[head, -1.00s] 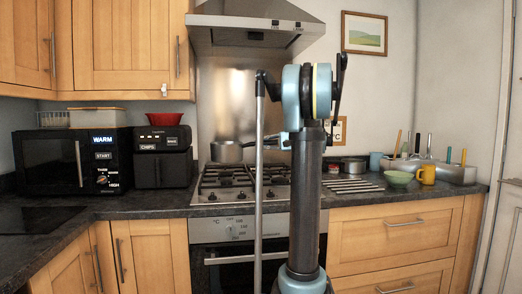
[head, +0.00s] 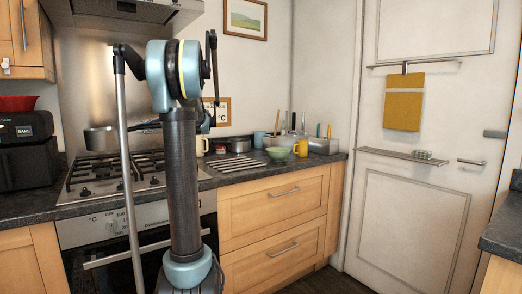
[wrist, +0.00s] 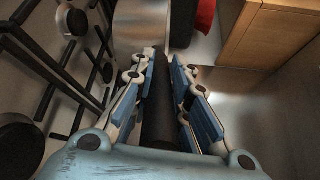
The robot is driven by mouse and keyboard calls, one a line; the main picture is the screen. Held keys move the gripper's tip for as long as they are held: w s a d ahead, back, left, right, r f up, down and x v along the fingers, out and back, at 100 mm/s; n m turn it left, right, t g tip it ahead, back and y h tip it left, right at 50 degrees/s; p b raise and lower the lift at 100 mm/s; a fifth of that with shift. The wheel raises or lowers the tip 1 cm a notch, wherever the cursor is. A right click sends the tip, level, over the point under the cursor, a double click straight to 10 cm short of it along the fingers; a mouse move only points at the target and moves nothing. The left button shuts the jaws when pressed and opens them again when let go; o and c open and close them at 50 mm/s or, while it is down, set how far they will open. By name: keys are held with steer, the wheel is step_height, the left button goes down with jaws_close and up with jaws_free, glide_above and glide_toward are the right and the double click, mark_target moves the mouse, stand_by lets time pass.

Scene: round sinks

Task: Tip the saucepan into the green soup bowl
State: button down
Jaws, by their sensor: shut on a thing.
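The grey metal saucepan (head: 100,139) is held above the left part of the hob, left of my arm in the head view. In the wrist view its dark handle (wrist: 158,118) lies between the fingers of my gripper (wrist: 166,60), which is shut on it, and part of the metal pan (wrist: 142,24) shows beyond. The green soup bowl (head: 278,154) stands on the counter right of the hob, well apart from the saucepan.
A yellow mug (head: 301,147) is close to the bowl's right. A metal pot (head: 239,145) and a blue cup (head: 259,139) stand behind it. A grey container with utensils (head: 323,145) is at the counter's right end. Ridged drainer grooves (head: 237,163) lie left of the bowl.

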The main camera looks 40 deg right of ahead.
steer(key=w+d+f+m+t+h, duration=0.15)
steer(key=d+m+t+h, duration=0.3)
steer(key=d, duration=0.85)
steer(key=d+f+m+t+h, duration=0.25)
steer(key=d+m+h, duration=0.25)
steer(key=d, duration=0.7)
steer(key=s+d+f+m+h, duration=0.1)
steer(key=s+d+m+h, duration=0.3)
steer(key=d, duration=0.8)
steer(key=s+d+f+m+h, duration=0.1)
steer(key=s+d+m+h, duration=0.3)
steer(key=s+d+h, duration=0.4)
steer(key=shift+s+d+g, duration=0.4)
steer(key=shift+s+d, duration=0.55)
steer(key=shift+d, duration=1.65)
steer(key=shift+d+r+h, duration=0.1)
steer(key=shift+h, duration=0.15)
